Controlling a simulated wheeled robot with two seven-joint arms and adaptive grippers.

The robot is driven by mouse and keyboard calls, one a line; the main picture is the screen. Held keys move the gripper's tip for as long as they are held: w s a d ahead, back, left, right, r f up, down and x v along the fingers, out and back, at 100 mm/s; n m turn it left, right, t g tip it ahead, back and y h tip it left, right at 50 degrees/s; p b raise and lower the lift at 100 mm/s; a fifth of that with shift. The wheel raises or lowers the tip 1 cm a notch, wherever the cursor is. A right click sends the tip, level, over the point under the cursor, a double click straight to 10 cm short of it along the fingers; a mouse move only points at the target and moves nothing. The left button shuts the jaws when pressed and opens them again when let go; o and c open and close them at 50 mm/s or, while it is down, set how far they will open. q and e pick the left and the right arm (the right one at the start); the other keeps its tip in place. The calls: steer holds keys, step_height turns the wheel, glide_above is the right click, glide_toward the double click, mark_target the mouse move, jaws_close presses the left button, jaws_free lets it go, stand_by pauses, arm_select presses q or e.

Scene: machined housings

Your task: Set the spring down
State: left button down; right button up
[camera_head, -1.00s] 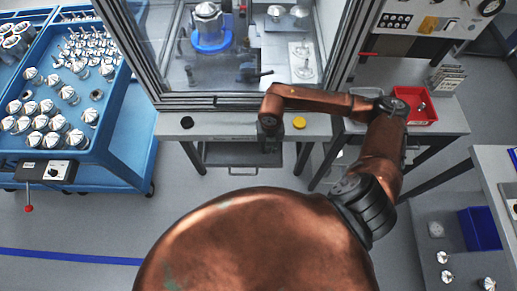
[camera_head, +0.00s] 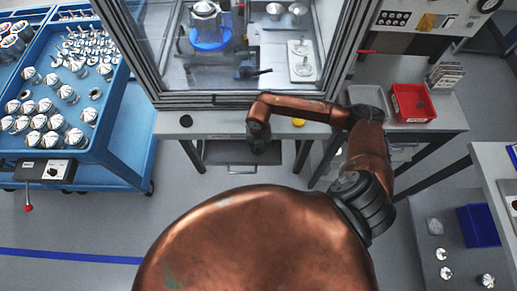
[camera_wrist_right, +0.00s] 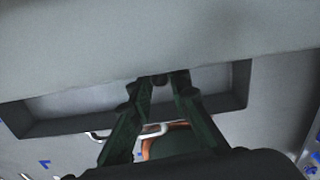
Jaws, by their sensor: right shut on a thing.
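My right gripper (camera_head: 258,146) hangs at the front edge of the grey bench in the head view, left of the yellow disc. In the right wrist view my right gripper (camera_wrist_right: 161,80) has its two dark fingers converging to near-touching tips. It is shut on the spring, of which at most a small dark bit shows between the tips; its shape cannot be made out. The fingertips appear in front of the bench's grey surface, above the drawer recess. My left gripper is not in view.
The grey bench (camera_head: 222,126) carries a black disc (camera_head: 186,120) and a yellow disc (camera_head: 298,122), partly covered by my forearm. A red tray (camera_head: 412,102) and a grey tray (camera_head: 368,98) stand at right. The glazed machine frame (camera_head: 240,100) rises behind. Bare bench lies between black disc and gripper.

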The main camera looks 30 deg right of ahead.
steer(key=shift+f, duration=0.15)
steer(key=o, duration=0.9)
steer(key=shift+o, duration=0.2)
step_height(320, 180, up, 12)
steer(key=shift+r, duration=0.2)
